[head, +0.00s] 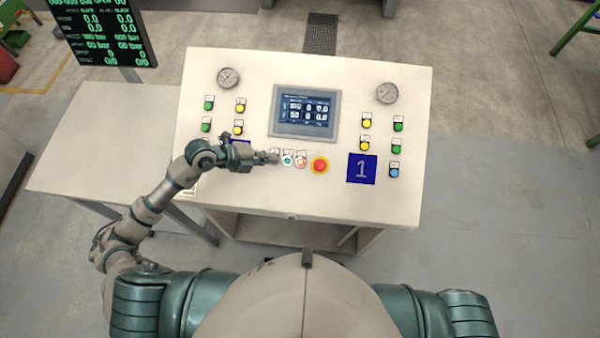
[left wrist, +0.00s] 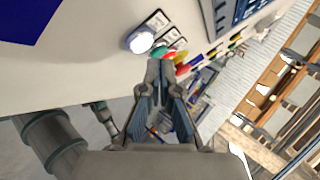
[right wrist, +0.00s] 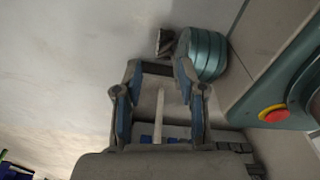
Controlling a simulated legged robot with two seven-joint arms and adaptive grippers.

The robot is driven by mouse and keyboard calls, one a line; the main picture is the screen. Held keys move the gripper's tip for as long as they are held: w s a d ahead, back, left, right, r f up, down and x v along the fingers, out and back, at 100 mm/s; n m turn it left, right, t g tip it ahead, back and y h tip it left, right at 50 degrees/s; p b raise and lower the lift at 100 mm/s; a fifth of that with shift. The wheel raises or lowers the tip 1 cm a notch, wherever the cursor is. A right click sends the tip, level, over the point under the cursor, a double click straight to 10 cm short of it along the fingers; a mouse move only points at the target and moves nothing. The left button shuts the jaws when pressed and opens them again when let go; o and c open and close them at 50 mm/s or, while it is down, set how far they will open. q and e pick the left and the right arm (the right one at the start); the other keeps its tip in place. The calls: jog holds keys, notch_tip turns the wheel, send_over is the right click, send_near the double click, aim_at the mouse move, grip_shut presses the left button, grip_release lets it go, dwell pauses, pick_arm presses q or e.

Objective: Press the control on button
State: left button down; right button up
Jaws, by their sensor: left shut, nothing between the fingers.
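A row of small buttons sits on the front middle of the console (head: 250,195). The row has a green button (head: 287,160), a red-and-white button (head: 300,161) and a large red mushroom button (head: 319,166) on yellow. Their labels are too small to read, so I cannot tell which is control on. My left gripper (head: 274,158) is shut and empty at the row's left end. In the left wrist view its tips (left wrist: 161,66) are close to the green button (left wrist: 159,52), beside a white lit button (left wrist: 139,41); contact is unclear. My right gripper (right wrist: 160,68) is open and empty.
A screen (head: 304,111) is above the row. Yellow, green and blue buttons stand on both sides, with gauges (head: 387,93) at the top corners. A blue plate marked 1 (head: 361,169) is at right. A bare side table (head: 95,150) stands left of the console.

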pick_arm(q)
jog(key=shift+s+r, duration=0.1)
jog(key=shift+r, duration=0.1)
jog(key=r+p, duration=0.1)
jog(key=p, duration=0.1)
jog(key=s+r+p, duration=0.1)
jog(key=r+p, duration=0.1)
jog(key=s+r+p, duration=0.1)
jog(key=r+p, duration=0.1)
jog(key=shift+s, duration=0.2)
pick_arm(e)
jog(key=s+r, duration=0.1)
jog(key=r, duration=0.2)
jog(key=s+r, duration=0.1)
jog(key=r, duration=0.1)
jog(key=shift+s+d+r, duration=0.1)
jog(key=shift+s+d, duration=0.2)
jog(key=shift+d, duration=0.05)
